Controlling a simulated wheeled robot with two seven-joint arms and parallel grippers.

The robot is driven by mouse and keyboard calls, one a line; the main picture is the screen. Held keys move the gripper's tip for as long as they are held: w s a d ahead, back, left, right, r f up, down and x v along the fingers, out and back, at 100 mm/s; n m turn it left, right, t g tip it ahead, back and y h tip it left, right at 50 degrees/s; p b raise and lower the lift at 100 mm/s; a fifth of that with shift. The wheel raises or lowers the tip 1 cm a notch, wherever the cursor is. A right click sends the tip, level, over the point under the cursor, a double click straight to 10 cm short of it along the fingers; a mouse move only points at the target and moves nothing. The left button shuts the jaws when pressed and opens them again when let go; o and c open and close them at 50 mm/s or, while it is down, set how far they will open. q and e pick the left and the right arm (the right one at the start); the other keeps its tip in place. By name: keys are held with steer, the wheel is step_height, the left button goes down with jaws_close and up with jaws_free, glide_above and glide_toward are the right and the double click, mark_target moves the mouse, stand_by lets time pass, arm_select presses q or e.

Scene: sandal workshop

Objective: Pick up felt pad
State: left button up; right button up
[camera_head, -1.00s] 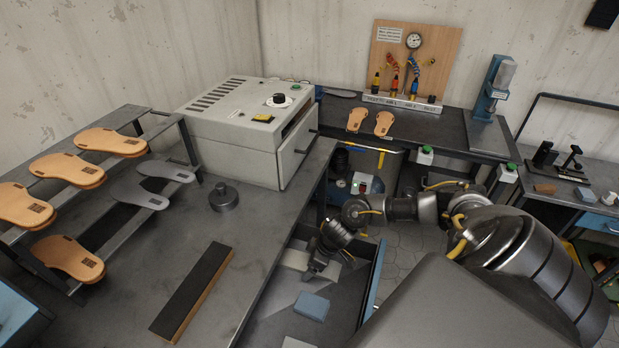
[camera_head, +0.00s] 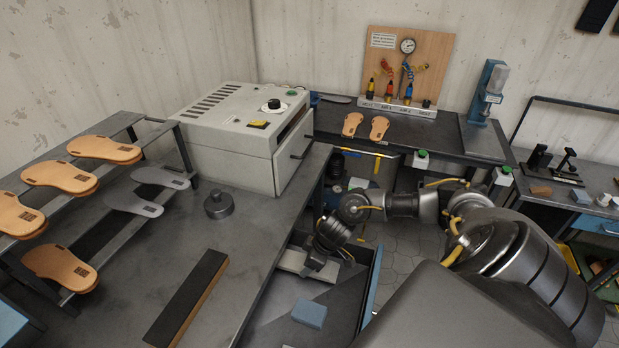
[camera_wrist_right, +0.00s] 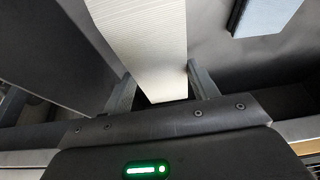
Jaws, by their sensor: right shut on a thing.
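The felt pad appears to be a long cream block with a fine ribbed face (camera_head: 291,262), in the open drawer under the left bench. It also shows in the right wrist view (camera_wrist_right: 145,40), running from the top edge down between the fingers. My right gripper (camera_head: 311,268) is at its middle, and its fingers (camera_wrist_right: 157,98) are shut on the pad's two sides. The gripper hides part of the pad in the head view. I cannot tell whether the pad touches the drawer floor. My left gripper is out of view.
A blue block (camera_head: 309,313) lies in the drawer nearer me, apart from the pad. The drawer's blue wall (camera_head: 372,280) stands close on the right and the bench edge on the left. A dark bar (camera_head: 187,300) and a round weight (camera_head: 219,203) rest on the bench.

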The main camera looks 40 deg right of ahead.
steer(key=s+r, duration=0.5)
steer(key=r, duration=0.1)
steer(key=shift+s+d+r, duration=0.1)
steer(key=shift+s+d, duration=0.15)
steer(key=shift+s, duration=0.15)
steer(key=s+r+b, duration=0.2)
steer(key=s+r, duration=0.1)
steer(key=s, duration=0.5)
steer(key=shift+d+r, duration=0.25)
steer(key=shift+r, duration=0.05)
